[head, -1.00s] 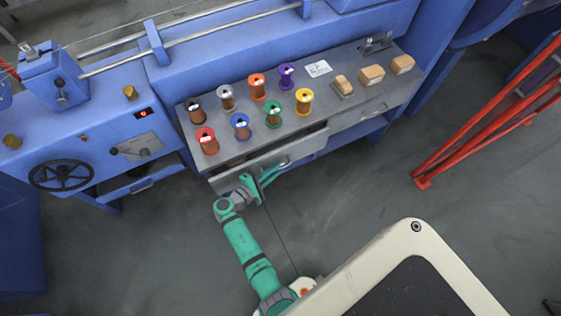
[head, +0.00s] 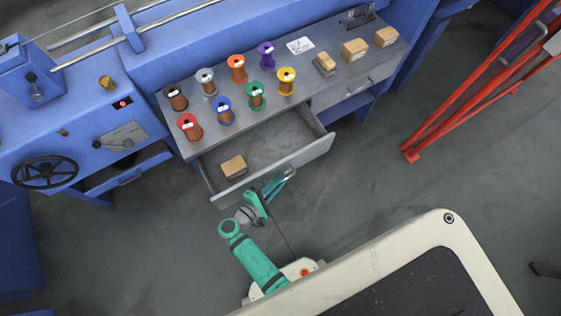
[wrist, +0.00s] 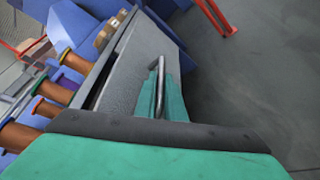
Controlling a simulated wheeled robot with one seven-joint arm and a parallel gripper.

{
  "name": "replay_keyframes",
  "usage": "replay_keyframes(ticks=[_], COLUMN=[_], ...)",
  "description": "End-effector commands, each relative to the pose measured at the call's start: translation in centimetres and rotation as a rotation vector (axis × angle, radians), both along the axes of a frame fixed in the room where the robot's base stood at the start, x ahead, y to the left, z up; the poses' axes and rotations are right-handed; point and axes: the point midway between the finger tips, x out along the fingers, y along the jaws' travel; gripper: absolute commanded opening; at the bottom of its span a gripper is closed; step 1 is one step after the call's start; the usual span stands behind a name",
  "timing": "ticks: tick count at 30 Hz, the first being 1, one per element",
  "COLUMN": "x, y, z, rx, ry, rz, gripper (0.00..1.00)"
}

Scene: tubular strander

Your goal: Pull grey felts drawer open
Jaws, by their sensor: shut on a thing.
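The grey drawer (head: 312,152) under the left part of the bench top stands pulled out. Its inside is visible in the head view, with one tan block (head: 233,167) lying near its left front. My gripper (head: 286,177) is at the front of the drawer, shut on its bar handle. In the wrist view the metal handle (wrist: 160,88) runs between my green fingers (wrist: 172,95), in front of the grey drawer front (wrist: 133,75). The handle is partly hidden by the fingers in the head view.
Several colour-topped spools (head: 224,111) stand on the grey bench top (head: 310,85), with tan blocks (head: 355,49) at its right. A second, closed drawer (head: 357,87) is to the right. A red frame (head: 450,105) stands on the right. The floor (head: 370,195) between is clear.

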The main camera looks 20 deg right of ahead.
Motion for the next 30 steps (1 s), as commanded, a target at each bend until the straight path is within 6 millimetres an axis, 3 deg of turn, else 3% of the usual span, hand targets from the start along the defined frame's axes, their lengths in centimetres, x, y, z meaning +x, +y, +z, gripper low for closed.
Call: replay_keyframes(ticks=[7, 8, 20, 30], x=[0.0, 0.0, -0.2, -2.5], y=[0.3, 0.3, 0.6, 5.7], z=[-0.4, -0.4, 0.0, 1.2], rx=[0.007, 0.007, 0.003, 0.004], ry=[0.006, 0.006, 0.003, 0.004], rz=[0.009, 0.008, 0.004, 0.007], gripper=[0.0, 0.16, 0.17, 0.17])
